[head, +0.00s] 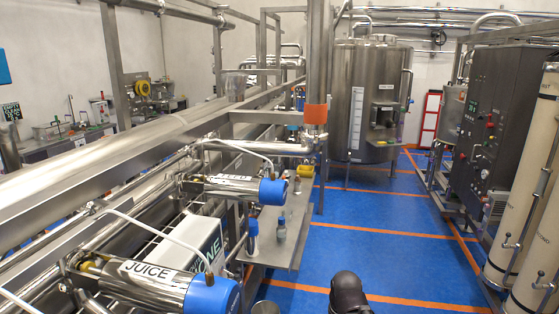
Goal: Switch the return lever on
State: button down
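No lever with a readable "return" label shows, so I cannot tell which one is the return lever. Small valve handles (510,245) show on the pipework in front of the cream columns at the right edge; their positions are too small to read. On the left, a steel cylinder with a blue cap (212,295) is marked "JUICE", and a second blue-capped cylinder (272,191) lies behind it. A dark rounded part of my own arm shows at the bottom centre. My gripper is not in view.
A steel shelf (262,255) with bottles juts out at centre left. A large steel tank (352,110) stands at the back. A dark control cabinet (490,120) and cream columns (530,190) line the right. The blue floor (375,225) with orange lines is clear between.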

aim_at(236, 277)
jog(key=u, duration=0.7)
jog(key=k, duration=0.5)
jog(key=u, duration=0.05)
jog(key=i, duration=0.5)
